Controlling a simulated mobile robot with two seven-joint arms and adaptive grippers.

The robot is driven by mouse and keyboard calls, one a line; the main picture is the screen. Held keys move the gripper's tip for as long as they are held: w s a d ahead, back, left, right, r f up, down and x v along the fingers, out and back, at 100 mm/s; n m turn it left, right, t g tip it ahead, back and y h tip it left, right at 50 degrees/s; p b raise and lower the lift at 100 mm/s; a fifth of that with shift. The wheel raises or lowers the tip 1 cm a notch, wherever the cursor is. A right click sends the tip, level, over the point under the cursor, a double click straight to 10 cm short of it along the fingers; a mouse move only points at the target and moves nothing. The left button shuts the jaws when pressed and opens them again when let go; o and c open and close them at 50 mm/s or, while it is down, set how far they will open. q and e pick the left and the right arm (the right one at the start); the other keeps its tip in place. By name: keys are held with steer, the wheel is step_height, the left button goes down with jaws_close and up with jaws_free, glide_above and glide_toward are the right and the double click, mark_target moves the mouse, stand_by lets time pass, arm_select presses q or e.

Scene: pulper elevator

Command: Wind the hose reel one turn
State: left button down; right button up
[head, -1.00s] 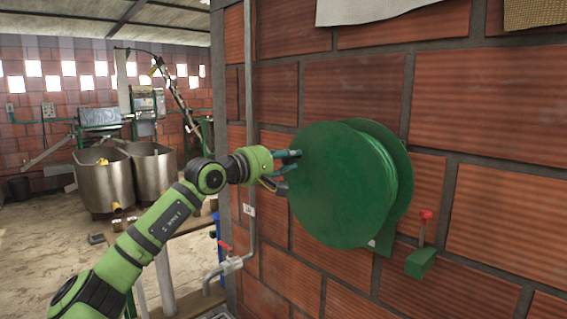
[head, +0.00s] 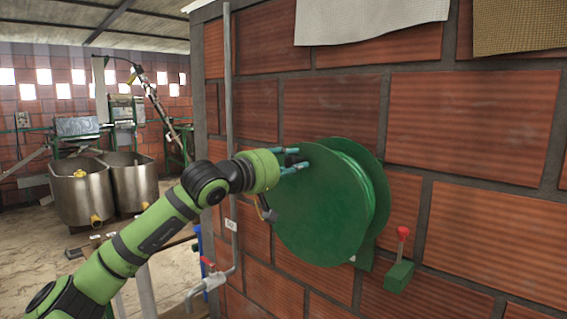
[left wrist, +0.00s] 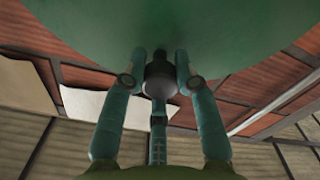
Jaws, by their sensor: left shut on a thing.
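The green hose reel (head: 325,215) is mounted on the brick wall, its round face turned toward me. My left gripper (head: 300,160) is at the upper left part of that face. In the left wrist view its teal fingers (left wrist: 160,88) are shut around a dark round knob (left wrist: 160,72) in front of the green face. The knob is hidden behind the fingers in the head view. My right gripper is not in view.
A green box with a red-knobbed lever (head: 400,272) sits on the wall right of the reel. A pipe with a red-handled valve (head: 212,280) runs below left. Metal tanks (head: 82,192) stand farther back at left. Cloths (head: 370,22) hang above.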

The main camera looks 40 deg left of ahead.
arm_select(q)
steer(key=shift+d+m, duration=0.8)
steer(key=shift+d, duration=0.05)
steer(key=shift+f, duration=0.1)
steer(key=c, duration=0.9)
jaws_free()
steer(key=shift+c, duration=0.2)
steer(key=shift+s+a, duration=0.15)
steer(key=shift+s, duration=0.3)
steer(key=s, duration=1.1)
steer(key=shift+a, duration=0.3)
